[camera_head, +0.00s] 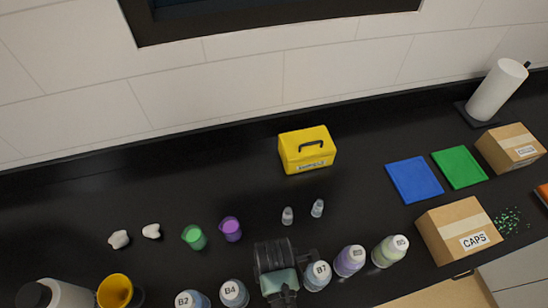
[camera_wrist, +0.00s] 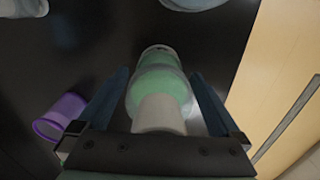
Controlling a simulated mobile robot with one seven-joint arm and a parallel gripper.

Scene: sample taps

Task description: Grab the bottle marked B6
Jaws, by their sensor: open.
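In the wrist view, a bottle (camera_wrist: 160,90) with a pale cap and green contents lies between the two fingers of my open gripper (camera_wrist: 158,84). I cannot see a label on it. In the head view, my gripper (camera_head: 276,264) is over the front row of bottles and hides what is beneath it. I cannot read B6 on any bottle. To its left stand bottles marked B2 (camera_head: 190,301) and B4 (camera_head: 233,294). To its right stand one marked B1 or B7 (camera_head: 318,276), a purple one (camera_head: 350,261) with an unclear label, and B5 (camera_head: 390,251).
Two small vials (camera_head: 288,216) (camera_head: 317,208) stand behind my gripper. A purple cup (camera_head: 230,229) and a green cup (camera_head: 195,238) are at left.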

